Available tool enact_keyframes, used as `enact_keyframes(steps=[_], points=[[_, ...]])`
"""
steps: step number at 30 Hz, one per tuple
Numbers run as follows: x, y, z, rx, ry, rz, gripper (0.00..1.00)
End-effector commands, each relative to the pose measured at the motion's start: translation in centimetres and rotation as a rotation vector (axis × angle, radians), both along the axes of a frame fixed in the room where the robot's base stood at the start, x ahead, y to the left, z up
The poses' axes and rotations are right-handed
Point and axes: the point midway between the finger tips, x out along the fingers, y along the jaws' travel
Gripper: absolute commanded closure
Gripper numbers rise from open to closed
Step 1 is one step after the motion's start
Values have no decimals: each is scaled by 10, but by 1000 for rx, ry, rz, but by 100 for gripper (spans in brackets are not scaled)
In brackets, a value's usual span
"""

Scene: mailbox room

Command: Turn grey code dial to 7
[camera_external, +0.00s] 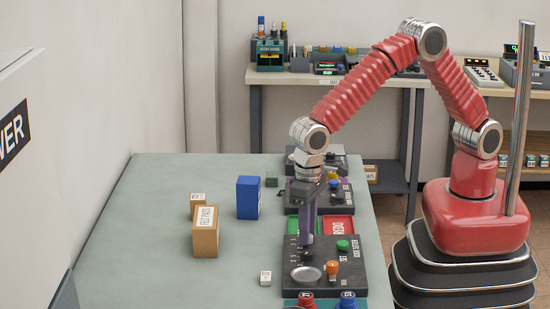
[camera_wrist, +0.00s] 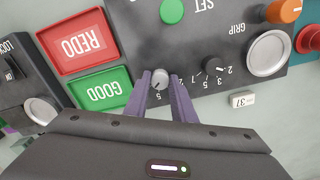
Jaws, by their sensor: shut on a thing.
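The grey code dial (camera_wrist: 160,79) is a small round knob on a dark panel (camera_wrist: 190,35), with a digit that reads like 5 printed below it in the wrist view. My gripper (camera_wrist: 161,80) has its purple fingers on either side of the dial, shut on it. The dial's pointer is too small to read. In the external view my gripper (camera_external: 306,240) points down onto the panel (camera_external: 350,278) at the table's right side, and its fingers hide the dial.
Beside the dial sit a black knob (camera_wrist: 213,66) with digits, a green button (camera_wrist: 172,11), an orange knob (camera_wrist: 284,10) and a silver disc (camera_wrist: 268,53). Red REDO (camera_wrist: 82,40) and green GOOD (camera_wrist: 101,90) trays adjoin. Boxes (camera_external: 205,232) stand left; the table's left side is clear.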

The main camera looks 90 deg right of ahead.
Motion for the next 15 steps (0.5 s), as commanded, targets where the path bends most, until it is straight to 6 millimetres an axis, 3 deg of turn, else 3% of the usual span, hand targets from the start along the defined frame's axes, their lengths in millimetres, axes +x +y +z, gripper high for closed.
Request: enact_keyframes(steps=[15], points=[[2,0,1,2,-4,-33,99]])
